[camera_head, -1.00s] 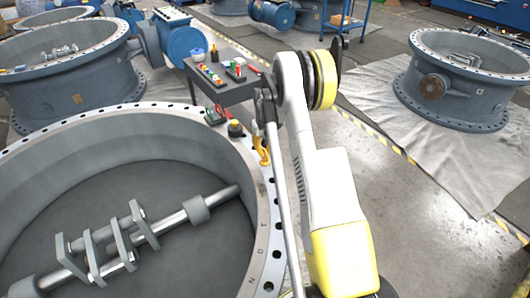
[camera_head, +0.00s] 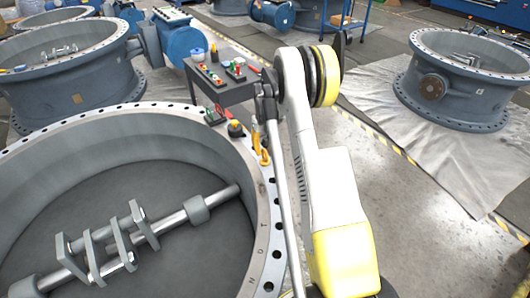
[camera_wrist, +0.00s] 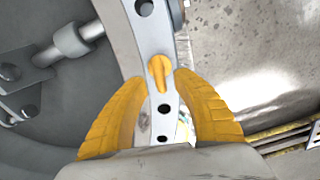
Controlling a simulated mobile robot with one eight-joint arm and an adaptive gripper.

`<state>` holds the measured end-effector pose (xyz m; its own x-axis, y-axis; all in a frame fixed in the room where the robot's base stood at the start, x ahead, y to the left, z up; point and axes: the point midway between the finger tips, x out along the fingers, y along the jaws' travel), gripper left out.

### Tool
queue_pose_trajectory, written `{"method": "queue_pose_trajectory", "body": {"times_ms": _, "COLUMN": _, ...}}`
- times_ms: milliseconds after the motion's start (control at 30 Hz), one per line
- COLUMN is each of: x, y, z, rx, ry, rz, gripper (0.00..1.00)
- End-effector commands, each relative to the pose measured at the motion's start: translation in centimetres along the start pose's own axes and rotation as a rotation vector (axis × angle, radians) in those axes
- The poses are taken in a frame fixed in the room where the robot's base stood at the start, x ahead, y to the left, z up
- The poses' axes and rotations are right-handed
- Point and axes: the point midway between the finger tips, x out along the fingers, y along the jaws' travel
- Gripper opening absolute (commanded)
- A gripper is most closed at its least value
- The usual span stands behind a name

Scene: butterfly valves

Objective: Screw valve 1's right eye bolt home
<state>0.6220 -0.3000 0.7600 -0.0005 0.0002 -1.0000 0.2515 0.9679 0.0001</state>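Valve 1 (camera_head: 262,250) is the large grey ring in the left foreground of the head view; its drilled flange also shows in the wrist view (camera_wrist: 148,38). A yellow eye bolt (camera_wrist: 158,68) stands on that flange in the wrist view, seen from above as a narrow loop. My gripper (camera_wrist: 161,80) has its two yellow fingers apart, one on each side of the flange strip. The eye bolt lies between and just beyond the fingertips, with gaps on both sides. In the head view my gripper (camera_head: 260,146) is small at the flange's right side, partly hidden by my arm.
A dark table (camera_head: 232,92) with coloured small parts stands behind the flange. Valve 1's shaft (camera_head: 165,222) with upright plates crosses its bore. Another valve (camera_head: 455,85) stands on sheeting at the right. The floor between is clear.

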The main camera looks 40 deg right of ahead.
Motion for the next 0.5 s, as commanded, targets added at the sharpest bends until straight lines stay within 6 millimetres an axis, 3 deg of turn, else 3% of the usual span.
{"method": "queue_pose_trajectory", "body": {"times_ms": 300, "x": -7.1, "y": 0.0, "z": -0.1, "rx": 0.000, "ry": 0.000, "rz": 0.000, "gripper": 0.34}}
{"method": "queue_pose_trajectory", "body": {"times_ms": 500, "x": -9.7, "y": 0.0, "z": -0.1, "rx": 0.000, "ry": 0.000, "rz": 0.000, "gripper": 0.34}}
